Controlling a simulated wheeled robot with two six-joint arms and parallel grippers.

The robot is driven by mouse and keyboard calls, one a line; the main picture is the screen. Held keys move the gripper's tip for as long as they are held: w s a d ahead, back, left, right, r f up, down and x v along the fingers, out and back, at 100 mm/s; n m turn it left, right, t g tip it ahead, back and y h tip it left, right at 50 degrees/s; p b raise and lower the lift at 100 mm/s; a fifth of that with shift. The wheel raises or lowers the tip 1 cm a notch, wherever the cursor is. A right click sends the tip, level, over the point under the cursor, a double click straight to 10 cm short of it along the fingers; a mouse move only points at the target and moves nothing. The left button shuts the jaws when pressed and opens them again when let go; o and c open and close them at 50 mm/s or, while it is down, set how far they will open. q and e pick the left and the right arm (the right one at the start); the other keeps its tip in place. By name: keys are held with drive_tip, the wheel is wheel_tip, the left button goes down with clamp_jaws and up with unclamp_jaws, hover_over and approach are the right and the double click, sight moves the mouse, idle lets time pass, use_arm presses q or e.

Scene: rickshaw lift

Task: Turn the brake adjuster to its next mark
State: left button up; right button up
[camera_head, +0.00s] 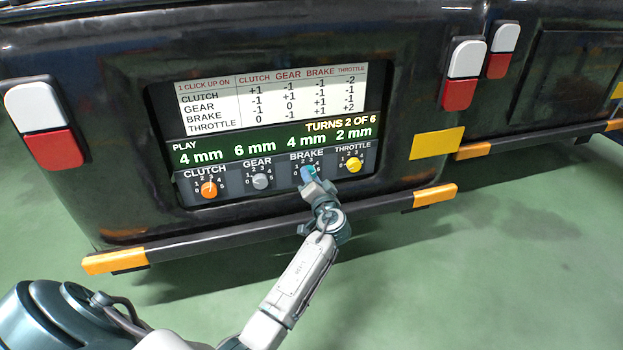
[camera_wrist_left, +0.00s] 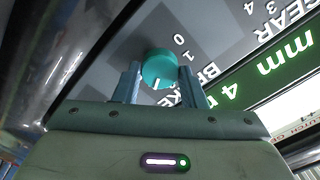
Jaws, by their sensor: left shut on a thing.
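The brake adjuster (camera_head: 307,173) is a teal-blue knob under the BRAKE label, third from the left in the lower row of the panel. In the left wrist view the brake adjuster (camera_wrist_left: 159,64) carries a short white pointer line. Numbers 0 and 1 show beside it; my gripper hides part of the scale, so I cannot tell the pointer's mark. My left gripper (camera_head: 313,183) is at the knob from below, its two fingers (camera_wrist_left: 158,80) shut on its sides. The display (camera_head: 275,140) shows play of 4 mm over BRAKE and "TURNS 2 OF 6". My right gripper is not in view.
The orange clutch knob (camera_head: 209,189), grey gear knob (camera_head: 261,182) and yellow throttle knob (camera_head: 353,165) sit close by in the row. A white table of click effects (camera_head: 280,98) is above. A dark bumper bar (camera_head: 280,229) with orange ends runs below, near my arm.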

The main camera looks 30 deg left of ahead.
use_arm(q)
drive_tip(key=o, duration=1)
drive_tip(key=shift+d, duration=0.15)
drive_tip(key=p+v, duration=0.1)
drive_tip(key=v, duration=0.9)
drive_tip(key=shift+s+d, duration=0.2)
